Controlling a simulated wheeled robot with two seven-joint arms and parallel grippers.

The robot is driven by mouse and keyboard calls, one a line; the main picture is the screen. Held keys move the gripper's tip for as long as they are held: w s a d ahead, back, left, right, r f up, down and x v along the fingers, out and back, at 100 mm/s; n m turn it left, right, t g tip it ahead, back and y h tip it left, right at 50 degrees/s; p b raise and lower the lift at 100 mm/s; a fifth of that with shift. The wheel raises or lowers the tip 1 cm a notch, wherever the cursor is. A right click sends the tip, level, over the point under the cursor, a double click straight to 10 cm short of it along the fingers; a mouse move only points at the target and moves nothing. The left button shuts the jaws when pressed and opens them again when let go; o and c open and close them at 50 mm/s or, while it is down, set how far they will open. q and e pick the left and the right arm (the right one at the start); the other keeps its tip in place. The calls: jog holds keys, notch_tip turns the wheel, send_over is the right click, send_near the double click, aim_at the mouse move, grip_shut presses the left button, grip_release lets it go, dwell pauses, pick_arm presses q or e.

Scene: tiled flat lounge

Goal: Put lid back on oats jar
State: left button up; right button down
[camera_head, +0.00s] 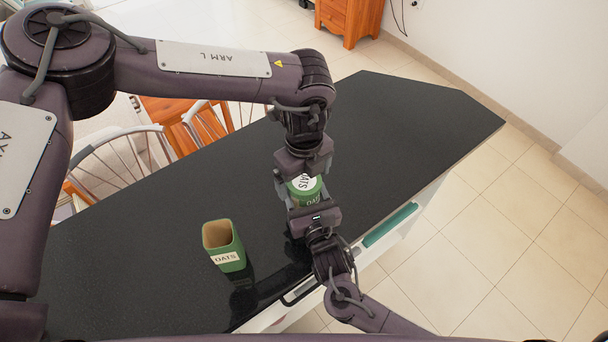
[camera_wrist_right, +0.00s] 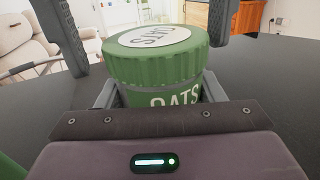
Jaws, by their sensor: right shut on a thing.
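A round green oats jar (camera_wrist_right: 165,98) stands on the dark counter, low in the grip of my right gripper (camera_head: 309,207). The green lid (camera_wrist_right: 155,55), with a white OATS disc on top, sits over the jar's mouth; I cannot tell whether it is fully seated. It also shows in the head view (camera_head: 303,185). My left gripper (camera_head: 303,171) is directly above the lid, pointing down. In the right wrist view its two fingers stand apart on either side of the lid, with a visible gap at the left. Part of the jar is hidden by the grippers.
A green squarish OATS canister (camera_head: 225,256) stands open-topped on the counter (camera_head: 420,115), left of the jar. The counter is clear at the right and far end. Chairs (camera_head: 120,155) stand along its far left side. A teal item (camera_head: 390,225) lies below the near edge.

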aim_at(309, 204)
pick_arm(q)
notch_tip(309, 204, up, 12)
dwell(0.6)
pick_arm(e)
jog(key=shift+c, duration=1.4)
grip_release()
jog(key=b+v, duration=0.1)
jog(key=v, duration=0.6)
jog(key=shift+b, duration=0.3)
pick_arm(q)
jog(key=shift+f, duration=0.85)
pick_arm(e)
jog(key=shift+s, duration=0.4)
